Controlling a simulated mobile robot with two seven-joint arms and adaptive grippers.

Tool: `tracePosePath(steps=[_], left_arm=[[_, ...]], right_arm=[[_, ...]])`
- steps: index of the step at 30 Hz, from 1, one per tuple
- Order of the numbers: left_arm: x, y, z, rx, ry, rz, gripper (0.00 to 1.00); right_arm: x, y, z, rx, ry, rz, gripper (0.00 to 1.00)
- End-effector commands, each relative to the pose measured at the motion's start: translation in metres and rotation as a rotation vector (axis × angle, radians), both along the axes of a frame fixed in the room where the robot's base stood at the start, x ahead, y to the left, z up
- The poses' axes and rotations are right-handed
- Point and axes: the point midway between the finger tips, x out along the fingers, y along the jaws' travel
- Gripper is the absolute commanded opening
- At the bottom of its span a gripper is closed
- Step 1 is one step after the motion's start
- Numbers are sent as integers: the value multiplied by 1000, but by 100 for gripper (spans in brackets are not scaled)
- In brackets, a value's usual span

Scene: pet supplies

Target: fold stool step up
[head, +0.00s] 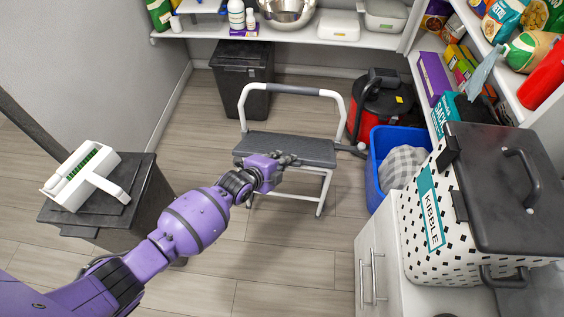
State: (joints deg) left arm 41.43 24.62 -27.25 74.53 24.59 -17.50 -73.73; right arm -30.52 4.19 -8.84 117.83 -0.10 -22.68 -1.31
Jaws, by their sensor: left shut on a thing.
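The folding step stool (332,97) stands on the floor in the middle of the head view, with a white tube frame and a raised top bar. Its dark grey step (313,150) lies about level, folded out between the frame's sides. My left gripper (290,160) reaches in from the lower left and is shut on the step near its front edge. The gripper covers part of that edge, so the exact hold of the fingers is hidden. My right gripper is not in view.
A black bin (243,72) stands behind the stool. A red and black vacuum (378,101) and a blue tub (378,143) with cloth are close on its right. A white KIBBLE container (425,215) stands at the right front. Floor in front of the stool is clear.

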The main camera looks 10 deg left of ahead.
Motion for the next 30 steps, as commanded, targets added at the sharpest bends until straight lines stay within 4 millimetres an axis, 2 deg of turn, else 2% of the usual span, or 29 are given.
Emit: tracePosePath(steps=[7, 8, 11, 23, 30], left_arm=[[1, -1, 2, -6, -3, 2, 0], [1, -1, 2, -6, -3, 2, 20], [1, -1, 2, -5, -3, 1, 31], [-3, 2, 4, -4, -4, 0, 31], [-30, 18, 23, 0, -6, -1, 31]], right_arm=[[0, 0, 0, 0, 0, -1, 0], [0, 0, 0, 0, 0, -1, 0], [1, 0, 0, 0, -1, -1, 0], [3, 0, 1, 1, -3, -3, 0], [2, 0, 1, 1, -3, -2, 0]])
